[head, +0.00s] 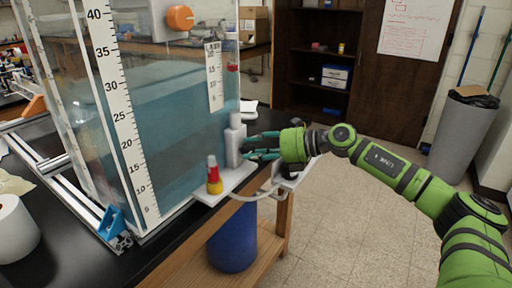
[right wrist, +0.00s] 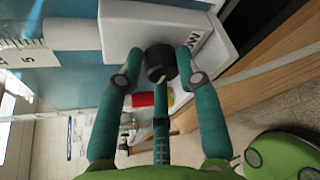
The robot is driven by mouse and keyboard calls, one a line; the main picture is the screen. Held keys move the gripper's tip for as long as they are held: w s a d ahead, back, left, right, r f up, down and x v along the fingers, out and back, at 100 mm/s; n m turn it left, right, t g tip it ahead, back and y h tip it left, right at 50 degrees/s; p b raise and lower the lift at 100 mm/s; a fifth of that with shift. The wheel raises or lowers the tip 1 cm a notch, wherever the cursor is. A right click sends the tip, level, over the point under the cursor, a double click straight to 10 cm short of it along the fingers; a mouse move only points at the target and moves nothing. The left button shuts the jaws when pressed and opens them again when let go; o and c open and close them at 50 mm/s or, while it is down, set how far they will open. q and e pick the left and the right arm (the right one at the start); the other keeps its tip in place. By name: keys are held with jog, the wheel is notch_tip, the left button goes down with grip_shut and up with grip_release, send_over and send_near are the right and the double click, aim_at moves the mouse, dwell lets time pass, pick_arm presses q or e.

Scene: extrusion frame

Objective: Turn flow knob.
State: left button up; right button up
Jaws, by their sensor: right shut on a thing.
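The flow knob (right wrist: 161,60) is a small dark cylinder on the front of a white unit (right wrist: 118,32). In the head view the white unit (head: 235,138) stands on a white shelf beside the clear water tank. My right gripper (head: 247,147) reaches in from the right, at the unit's side. In the right wrist view its teal fingers (right wrist: 158,72) are closed around the knob, two at the sides and one below. The knob is hidden by the fingers in the head view. My left gripper is not in view.
A red and yellow bottle-like piece (head: 214,177) stands on the shelf (head: 208,199) close to the gripper. The scaled water tank (head: 165,110) is just left. A pale hose (head: 262,195) hangs below. Open floor (head: 345,220) lies to the right.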

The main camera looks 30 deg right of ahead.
aim_at(252, 151)
jog(key=shift+f+n+h+p, duration=0.1)
jog(key=shift+n+h+p, duration=0.25)
jog(key=shift+n+h, duration=0.4)
jog(key=shift+n, duration=0.25)
jog(key=o, duration=1.1)
jog(key=shift+w, duration=0.1)
jog(key=shift+v, duration=3.8)
